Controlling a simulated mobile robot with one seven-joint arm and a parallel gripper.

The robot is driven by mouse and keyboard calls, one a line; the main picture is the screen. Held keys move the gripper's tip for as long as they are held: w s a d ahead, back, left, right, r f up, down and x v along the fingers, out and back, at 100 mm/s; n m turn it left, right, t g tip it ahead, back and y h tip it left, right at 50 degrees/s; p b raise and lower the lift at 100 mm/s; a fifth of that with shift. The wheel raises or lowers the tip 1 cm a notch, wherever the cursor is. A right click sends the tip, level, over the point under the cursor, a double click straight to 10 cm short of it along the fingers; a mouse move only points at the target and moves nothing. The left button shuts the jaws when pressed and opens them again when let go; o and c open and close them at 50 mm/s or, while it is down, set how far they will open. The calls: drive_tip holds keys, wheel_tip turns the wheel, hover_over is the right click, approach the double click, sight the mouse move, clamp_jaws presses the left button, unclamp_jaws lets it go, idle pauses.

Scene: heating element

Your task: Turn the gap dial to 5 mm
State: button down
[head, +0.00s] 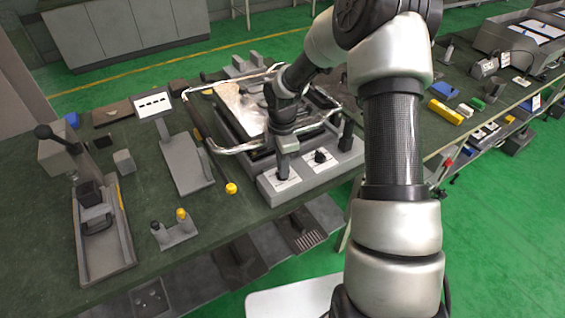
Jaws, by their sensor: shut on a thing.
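A grey machine (262,190) with a bright metal tube frame (228,148) stands on the green bench. Its front panel has two label plates with dark dials. My gripper (284,171) points down at the left dial's plate (283,184) and is shut on the dial there. The gripper hides most of that dial, and its pointer and scale are too small to read. The right dial (320,156) is black, stands free on its plate and is apart from my gripper. I cannot read which one is labelled as the gap dial.
A black post (346,136) rises at the panel's right end. A display stand (155,104), a lever press (102,220) and a small two-knob block (176,230) stand further left.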

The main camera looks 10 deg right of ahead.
drive_tip(key=n+p, duration=0.3)
drive_tip(key=n, duration=0.3)
drive_tip(key=shift+r, duration=0.2)
drive_tip(key=n+p, duration=0.3)
drive_tip(key=n, duration=0.2)
drive_tip(key=shift+f, duration=0.1)
drive_tip(key=shift+n, duration=0.3)
drive_tip(key=c, duration=1.8)
unclamp_jaws()
wheel_tip(320, 180, up, 17)
drive_tip(key=shift+r, duration=0.2)
